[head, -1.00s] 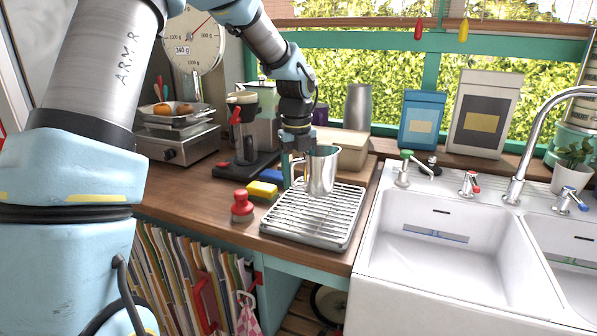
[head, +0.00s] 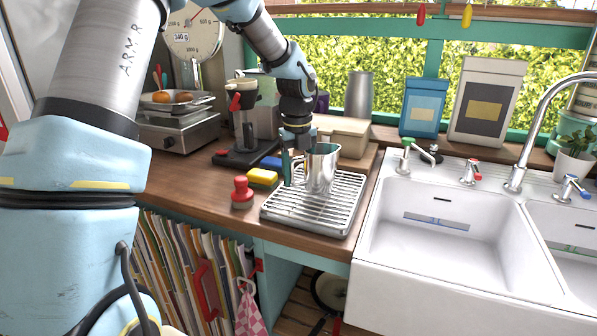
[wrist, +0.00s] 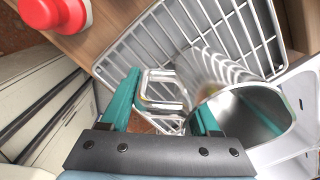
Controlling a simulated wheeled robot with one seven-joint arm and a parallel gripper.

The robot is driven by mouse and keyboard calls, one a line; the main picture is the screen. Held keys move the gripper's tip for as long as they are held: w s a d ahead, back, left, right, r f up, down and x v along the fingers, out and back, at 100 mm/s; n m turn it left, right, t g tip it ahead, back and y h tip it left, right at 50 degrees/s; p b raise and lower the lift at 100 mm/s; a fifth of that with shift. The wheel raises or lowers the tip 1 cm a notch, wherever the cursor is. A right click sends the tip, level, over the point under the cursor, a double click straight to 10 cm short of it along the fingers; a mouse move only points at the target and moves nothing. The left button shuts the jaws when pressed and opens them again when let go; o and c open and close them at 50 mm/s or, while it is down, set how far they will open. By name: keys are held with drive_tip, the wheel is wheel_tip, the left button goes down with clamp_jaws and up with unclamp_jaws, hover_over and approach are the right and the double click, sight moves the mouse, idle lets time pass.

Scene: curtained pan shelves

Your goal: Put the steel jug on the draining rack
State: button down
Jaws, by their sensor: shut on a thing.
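The steel jug (head: 321,169) is upright at the draining rack (head: 311,216), over its back half. I cannot tell for sure whether its base touches the bars. My gripper (head: 292,170) is to the left of the jug, shut on its handle. In the wrist view the two green fingers (wrist: 165,108) are either side of the jug's handle (wrist: 160,92), and the jug's open rim (wrist: 245,115) is at the right. The rack's wire bars (wrist: 150,50) show behind it. The jug looks empty.
A pale box (head: 345,140) is behind the rack. The white sink (head: 440,225) is to the right. The rack's front half is clear.

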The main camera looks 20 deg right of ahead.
drive_tip(key=shift+f, duration=0.3)
idle(0.5)
drive_tip(key=shift+c, duration=0.2)
unclamp_jaws()
drive_tip(key=shift+r, duration=0.1)
wheel_tip(320, 180, up, 11)
drive_tip(key=b, duration=0.2)
drive_tip(key=shift+s+a+f+b, duration=0.1)
drive_tip(key=shift+f+b, duration=0.1)
drive_tip(key=shift+b, duration=0.1)
drive_tip(key=shift+c, duration=0.4)
clamp_jaws()
idle(0.5)
idle(0.6)
